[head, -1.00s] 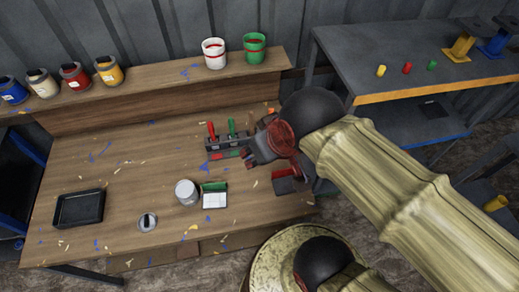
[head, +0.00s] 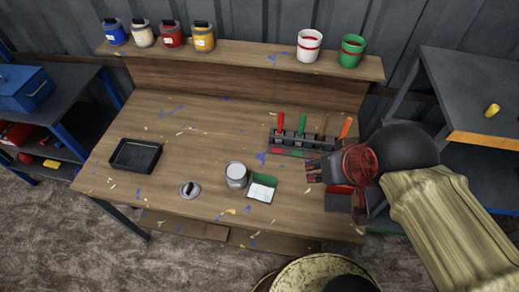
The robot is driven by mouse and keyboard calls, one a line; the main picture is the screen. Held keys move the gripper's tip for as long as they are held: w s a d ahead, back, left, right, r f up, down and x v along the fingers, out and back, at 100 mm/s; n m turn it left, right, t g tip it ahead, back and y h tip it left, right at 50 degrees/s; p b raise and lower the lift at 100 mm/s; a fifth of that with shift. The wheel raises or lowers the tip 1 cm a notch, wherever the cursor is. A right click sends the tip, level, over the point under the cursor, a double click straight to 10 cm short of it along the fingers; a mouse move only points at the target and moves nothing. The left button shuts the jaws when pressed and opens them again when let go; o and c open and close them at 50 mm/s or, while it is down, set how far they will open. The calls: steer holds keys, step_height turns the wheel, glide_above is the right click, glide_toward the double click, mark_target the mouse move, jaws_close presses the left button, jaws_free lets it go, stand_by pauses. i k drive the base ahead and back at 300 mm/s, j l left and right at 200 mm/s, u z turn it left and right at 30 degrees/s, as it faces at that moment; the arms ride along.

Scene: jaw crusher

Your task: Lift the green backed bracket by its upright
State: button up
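The green backed bracket has a pale, flat base (head: 260,194) and a green upright (head: 264,179) along its back edge. It stands on the wooden workbench right of a grey-white can. My gripper (head: 309,171) is in the head view, right of the bracket and slightly farther back in the picture, apart from it. Its dark fingers point left, look spread, and hold nothing visible. A dark piece with a red back (head: 339,199) lies below my gripper and is partly hidden by it.
The can (head: 236,176) stands close left of the bracket. A tool rack (head: 290,142) with several upright handles is behind my gripper. A round grey lid-like piece (head: 190,189) and a black tray (head: 135,155) are farther left. The bench (head: 225,215) in front of the bracket is mostly clear.

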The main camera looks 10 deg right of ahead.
mark_target(262, 188)
steer(key=j+z, duration=0.15)
steer(key=z, duration=0.2)
steer(key=i+j+z, duration=0.1)
steer(key=z, duration=0.25)
steer(key=j+z, duration=0.35)
